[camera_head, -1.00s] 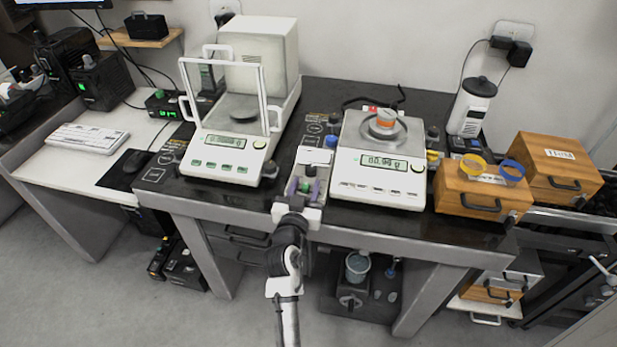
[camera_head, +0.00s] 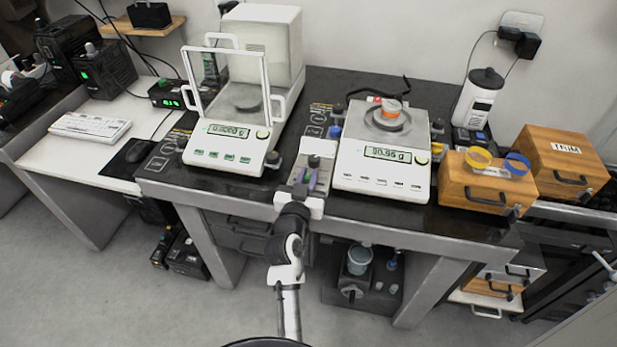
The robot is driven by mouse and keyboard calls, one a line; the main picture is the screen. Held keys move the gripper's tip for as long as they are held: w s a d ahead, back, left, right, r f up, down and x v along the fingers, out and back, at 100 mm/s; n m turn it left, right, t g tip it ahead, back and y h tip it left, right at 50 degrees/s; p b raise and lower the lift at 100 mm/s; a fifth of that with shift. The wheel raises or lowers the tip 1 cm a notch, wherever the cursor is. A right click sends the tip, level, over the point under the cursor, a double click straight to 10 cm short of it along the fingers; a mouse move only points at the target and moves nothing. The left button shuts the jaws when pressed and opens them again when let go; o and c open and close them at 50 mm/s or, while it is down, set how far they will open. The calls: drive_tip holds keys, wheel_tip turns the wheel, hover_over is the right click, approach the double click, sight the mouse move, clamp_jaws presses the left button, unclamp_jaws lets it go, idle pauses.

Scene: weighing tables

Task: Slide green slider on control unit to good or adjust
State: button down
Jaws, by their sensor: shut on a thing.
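A balance with a glass shield (camera_head: 226,147) stands close on the left. An open balance (camera_head: 382,170) with an orange-white container (camera_head: 391,107) stands close on the right. Wooden boxes (camera_head: 485,190) with yellow and blue rings are farther right. Floor is free in front.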

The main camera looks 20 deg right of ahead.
sight(295, 176)
drive_tip(key=shift+w+a+f+b, duration=0.15)
drive_tip(key=shift+w+a+b, duration=0.45)
drive_tip(key=shift+a+b, duration=0.25)
drive_tip(key=shift+w+a+b, duration=0.2)
drive_tip(key=shift+a+b, duration=0.1)
drive_tip(key=shift+b, duration=0.05)
drive_tip(key=shift+w+a+r, duration=0.1)
drive_tip(key=shift+a+r, duration=0.05)
drive_tip(key=shift+r, duration=0.1)
drive_tip(key=c, duration=1.4)
unclamp_jaws()
drive_tip(key=shift+w+a+f, duration=0.1)
drive_tip(key=shift+o, duration=0.2)
drive_tip(key=shift+s, duration=0.2)
